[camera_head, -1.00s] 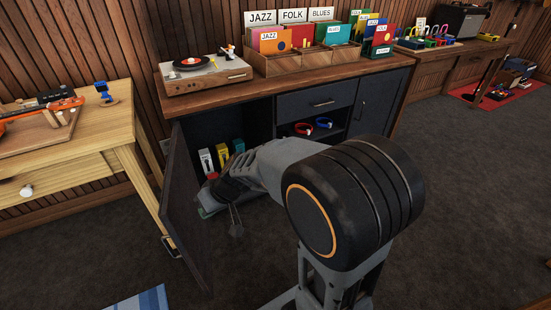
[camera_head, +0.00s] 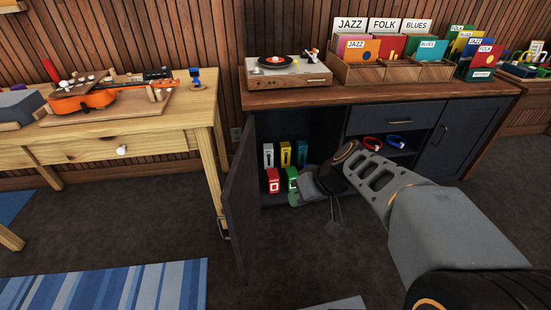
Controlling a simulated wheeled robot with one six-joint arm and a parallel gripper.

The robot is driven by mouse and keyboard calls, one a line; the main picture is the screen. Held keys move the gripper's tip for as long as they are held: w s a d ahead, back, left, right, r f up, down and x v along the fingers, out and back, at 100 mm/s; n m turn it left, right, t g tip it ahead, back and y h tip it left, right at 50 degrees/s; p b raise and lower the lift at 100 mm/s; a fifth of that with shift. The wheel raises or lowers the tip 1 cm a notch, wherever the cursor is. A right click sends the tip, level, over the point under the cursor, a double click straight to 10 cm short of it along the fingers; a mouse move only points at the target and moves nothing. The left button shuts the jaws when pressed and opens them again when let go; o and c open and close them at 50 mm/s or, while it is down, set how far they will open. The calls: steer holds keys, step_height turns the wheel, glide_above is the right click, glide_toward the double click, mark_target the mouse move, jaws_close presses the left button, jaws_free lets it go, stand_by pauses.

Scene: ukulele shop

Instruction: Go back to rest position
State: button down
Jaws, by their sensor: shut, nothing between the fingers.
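My gripper (camera_head: 334,228) hangs in front of the open cabinet (camera_head: 335,110), with its fingers pointing down. The fingers look shut, with nothing seen between them. My arm reaches in from the lower right and hides part of the cabinet's lower right front. The cabinet door (camera_head: 241,205) stands open to the left of my gripper. Inside the open compartment are several small colored boxes, among them a red box (camera_head: 273,181) and a yellow box (camera_head: 285,155). A green box (camera_head: 292,178) sits close left of my gripper.
A turntable (camera_head: 287,72) and record bins (camera_head: 385,72) stand on the cabinet top. At left is a wooden workbench (camera_head: 120,140) with an orange ukulele (camera_head: 85,97). A blue striped rug (camera_head: 110,288) lies at lower left. Dark floor is clear between rug and cabinet door.

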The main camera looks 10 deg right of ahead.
steer(key=s+d+r+m+h+p, duration=0.1)
steer(key=s+r+h+p, duration=0.2)
steer(key=r+p, duration=0.7)
steer(key=s+d+r+m+h+p, duration=0.1)
steer(key=s+r+m+h+p, duration=0.1)
steer(key=r+p, duration=0.9)
steer(key=shift+s+d+r+h+p, duration=0.2)
steer(key=shift+s+d+h+p, duration=0.2)
steer(key=shift+s+h+p, duration=0.25)
